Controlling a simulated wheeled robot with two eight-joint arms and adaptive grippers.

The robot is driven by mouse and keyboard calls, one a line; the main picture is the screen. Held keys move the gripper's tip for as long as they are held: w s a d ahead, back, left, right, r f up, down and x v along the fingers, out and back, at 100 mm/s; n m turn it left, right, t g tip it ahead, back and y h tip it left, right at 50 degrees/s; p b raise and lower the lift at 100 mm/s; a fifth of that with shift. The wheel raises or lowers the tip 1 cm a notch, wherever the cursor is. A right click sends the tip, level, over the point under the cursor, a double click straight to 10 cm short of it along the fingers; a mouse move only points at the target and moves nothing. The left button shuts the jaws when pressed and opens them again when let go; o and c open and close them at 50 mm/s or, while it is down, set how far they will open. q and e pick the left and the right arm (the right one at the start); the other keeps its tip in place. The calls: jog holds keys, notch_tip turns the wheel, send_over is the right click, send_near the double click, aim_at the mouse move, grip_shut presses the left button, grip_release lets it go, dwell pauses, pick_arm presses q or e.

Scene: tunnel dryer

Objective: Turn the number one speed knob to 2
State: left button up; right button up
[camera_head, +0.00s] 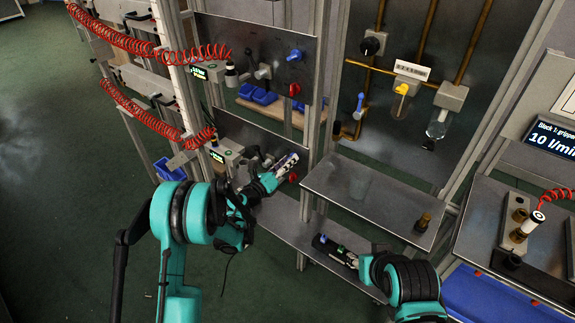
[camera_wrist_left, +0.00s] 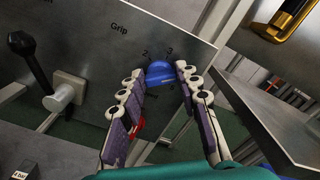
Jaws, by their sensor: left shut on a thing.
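In the left wrist view a blue knob (camera_wrist_left: 159,73) sits on a grey metal panel, with the numbers 2 and 3 just above it and the word "Grip" to the upper left. My left gripper (camera_wrist_left: 160,80) is shut on this knob, with a finger on either side. I cannot tell which number it points to. In the head view my left gripper (camera_head: 288,163) is at the lower panel (camera_head: 240,132) and hides the knob. Another blue knob (camera_head: 295,55) is on the upper panel. My right gripper (camera_head: 330,246) is over the low shelf, away from the knobs.
A red knob (camera_wrist_left: 138,125) is below the held knob. A black lever (camera_wrist_left: 30,58) on a pale block is left of it. Red coiled hoses (camera_head: 130,42) run along the left. A metal shelf (camera_head: 360,195) and an upright post stand to the right.

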pick_arm(q)
jog(key=n, duration=1.4)
jog(key=n+b, duration=0.1)
jog(key=n, duration=0.7)
jog(key=shift+a+f, duration=0.1)
jog(key=shift+f, duration=0.25)
jog(key=shift+n, duration=0.3)
jog(key=o, duration=1.2)
jog(key=shift+w, duration=0.1)
jog(key=shift+c, duration=0.2)
